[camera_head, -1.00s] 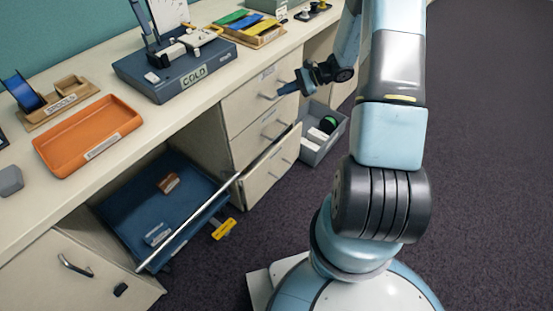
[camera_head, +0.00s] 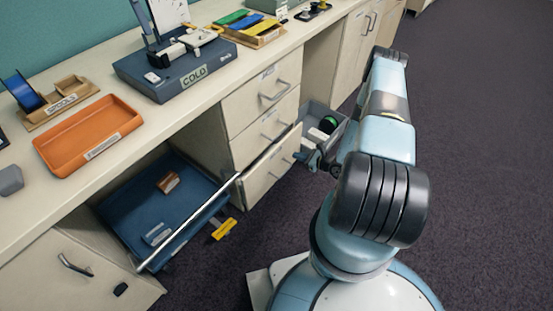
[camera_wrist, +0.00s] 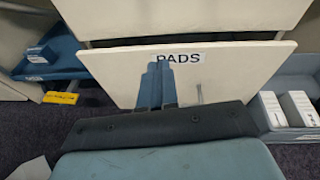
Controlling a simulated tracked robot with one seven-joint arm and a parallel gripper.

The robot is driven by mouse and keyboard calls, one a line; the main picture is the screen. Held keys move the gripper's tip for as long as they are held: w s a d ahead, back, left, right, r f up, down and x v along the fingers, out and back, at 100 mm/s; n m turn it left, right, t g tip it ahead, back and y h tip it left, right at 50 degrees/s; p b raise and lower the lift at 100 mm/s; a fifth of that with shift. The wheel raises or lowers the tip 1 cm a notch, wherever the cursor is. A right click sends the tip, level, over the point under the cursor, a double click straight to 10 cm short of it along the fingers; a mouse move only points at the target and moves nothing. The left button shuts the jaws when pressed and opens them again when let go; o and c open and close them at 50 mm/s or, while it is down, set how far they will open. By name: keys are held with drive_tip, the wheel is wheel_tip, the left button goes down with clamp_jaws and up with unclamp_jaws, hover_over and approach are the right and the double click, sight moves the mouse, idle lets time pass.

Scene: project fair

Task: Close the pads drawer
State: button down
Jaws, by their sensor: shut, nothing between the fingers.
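The pads drawer (camera_head: 268,175) is the bottom one of a stack of drawers and stands pulled out from the cabinet. In the wrist view its cream front (camera_wrist: 110,75) carries a PADS label, and a dark gap shows above its top edge. My gripper (camera_head: 302,157) is shut and empty, low in front of this drawer, near its handle. In the wrist view the blue fingers (camera_wrist: 157,84) point at the front, left of the handle (camera_wrist: 199,94). I cannot tell whether they touch it.
Two upper drawers (camera_head: 262,98) look shut. A grey bin (camera_head: 340,127) with small items stands right of the drawer. A blue pull-out tray (camera_head: 190,188) sticks out on the left, with a yellow tag (camera_head: 223,229) beside it. Carpet (camera_head: 480,150) is clear on the right.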

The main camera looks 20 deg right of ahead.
wheel_tip(320, 180, down, 5)
drive_tip(key=s+m+h, duration=0.1)
drive_tip(key=s+m, duration=0.1)
drive_tip(key=s, duration=0.1)
approach(272, 156)
drive_tip(key=shift+t+h, duration=0.3)
drive_tip(key=x, duration=0.6)
drive_tip(key=shift+s+a, duration=0.1)
drive_tip(key=shift+a, duration=0.35)
